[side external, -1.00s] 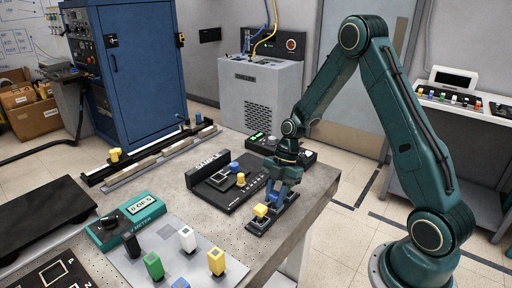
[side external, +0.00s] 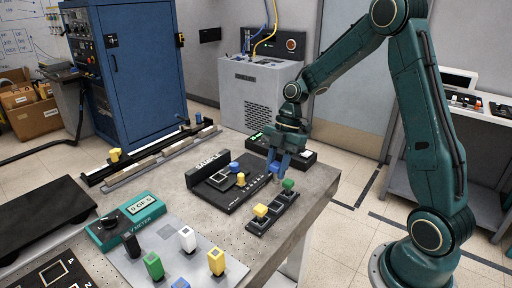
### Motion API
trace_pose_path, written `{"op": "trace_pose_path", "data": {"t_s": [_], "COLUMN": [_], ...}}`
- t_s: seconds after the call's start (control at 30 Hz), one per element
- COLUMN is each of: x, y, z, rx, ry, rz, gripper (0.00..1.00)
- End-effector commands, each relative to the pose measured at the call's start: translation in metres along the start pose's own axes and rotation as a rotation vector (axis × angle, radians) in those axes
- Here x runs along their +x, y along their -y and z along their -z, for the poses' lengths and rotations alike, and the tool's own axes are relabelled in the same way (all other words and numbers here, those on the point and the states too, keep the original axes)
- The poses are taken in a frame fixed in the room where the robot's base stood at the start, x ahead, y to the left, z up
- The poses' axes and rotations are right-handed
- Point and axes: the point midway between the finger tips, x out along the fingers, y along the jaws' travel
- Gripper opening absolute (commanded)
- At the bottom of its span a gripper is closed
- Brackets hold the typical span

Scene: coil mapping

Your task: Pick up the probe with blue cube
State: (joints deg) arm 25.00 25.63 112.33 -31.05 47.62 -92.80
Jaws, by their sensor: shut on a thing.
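My gripper (side external: 276,163) is shut on the probe with the blue cube, just above and behind the dark probe holder (side external: 262,226). In the holder, a yellow cube probe (side external: 260,211) stands at the near end and a green cube probe (side external: 288,184) at the far end. The middle of the holder is bare.
A black sample board (side external: 232,201) with a blue knob (side external: 234,167) and a yellow piece (side external: 241,180) lies left of my gripper. A teal meter (side external: 125,221) reads "0 OF 5". Several colored pegs stand on the front panel (side external: 205,262). The table's right edge is close.

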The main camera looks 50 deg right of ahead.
Motion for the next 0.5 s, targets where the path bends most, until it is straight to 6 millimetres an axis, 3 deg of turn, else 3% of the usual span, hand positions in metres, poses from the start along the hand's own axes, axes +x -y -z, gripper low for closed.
{"op": "trace_pose_path", "data": {"t_s": [0.2, 0.5], "x": [-0.045, -0.082], "y": [-0.001, -0.001], "z": [0.018, 0.034], "rx": [-0.002, -0.002], "ry": [0.003, 0.001], "rz": [-0.005, -0.003], "gripper": [0.03, 0.03]}}
